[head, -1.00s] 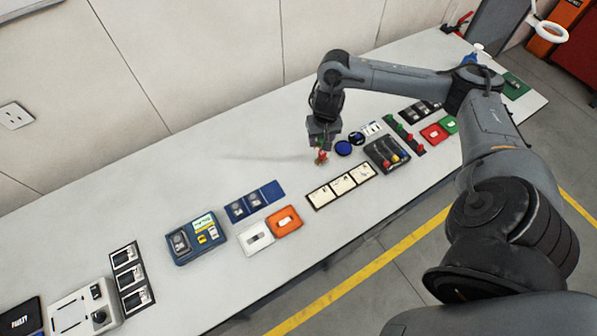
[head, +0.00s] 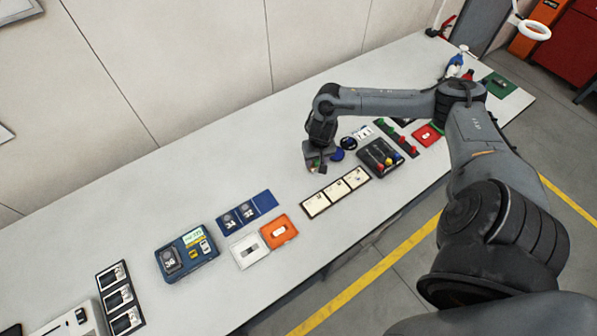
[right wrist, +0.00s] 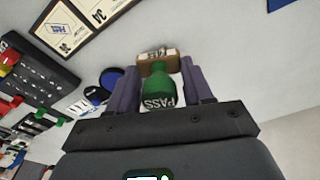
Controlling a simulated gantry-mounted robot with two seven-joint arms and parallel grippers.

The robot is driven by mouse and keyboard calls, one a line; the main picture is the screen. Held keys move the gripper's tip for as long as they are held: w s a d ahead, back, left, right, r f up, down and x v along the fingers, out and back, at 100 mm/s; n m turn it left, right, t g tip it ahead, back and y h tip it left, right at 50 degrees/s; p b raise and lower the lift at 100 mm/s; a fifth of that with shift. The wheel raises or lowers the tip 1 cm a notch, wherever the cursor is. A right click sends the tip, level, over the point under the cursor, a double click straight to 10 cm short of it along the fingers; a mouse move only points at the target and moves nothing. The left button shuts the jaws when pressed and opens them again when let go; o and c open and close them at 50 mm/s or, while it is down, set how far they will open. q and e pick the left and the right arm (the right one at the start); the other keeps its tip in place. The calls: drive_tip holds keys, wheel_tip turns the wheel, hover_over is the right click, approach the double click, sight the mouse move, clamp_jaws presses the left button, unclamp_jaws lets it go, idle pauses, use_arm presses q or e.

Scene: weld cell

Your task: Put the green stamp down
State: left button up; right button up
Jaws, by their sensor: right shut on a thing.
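My right gripper (head: 315,167) is low over the white table, just left of a round blue pad (head: 337,155). In the right wrist view, its two purple fingers (right wrist: 160,70) are shut on the green stamp (right wrist: 157,86), which has a white PASS label. A brown block with dark lettering (right wrist: 158,57) shows at the stamp's far end, likely its base. Whether the stamp touches the table cannot be told. My left gripper is not in view.
A framed strip of pale cards (head: 337,192) lies in front. Orange (head: 279,231) and white (head: 248,251) trays lie further left.

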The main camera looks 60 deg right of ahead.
hover_over(298, 175)
drive_tip(key=f, duration=0.3)
drive_tip(key=shift+s+a+f+b, duration=0.25)
drive_tip(key=shift+a+f+b, duration=0.05)
drive_tip(key=shift+f+b, duration=0.3)
drive_tip(key=shift+f, duration=1.7)
drive_tip(key=o, duration=0.6)
drive_tip(key=shift+f, duration=0.1)
drive_tip(key=shift+c, duration=0.2)
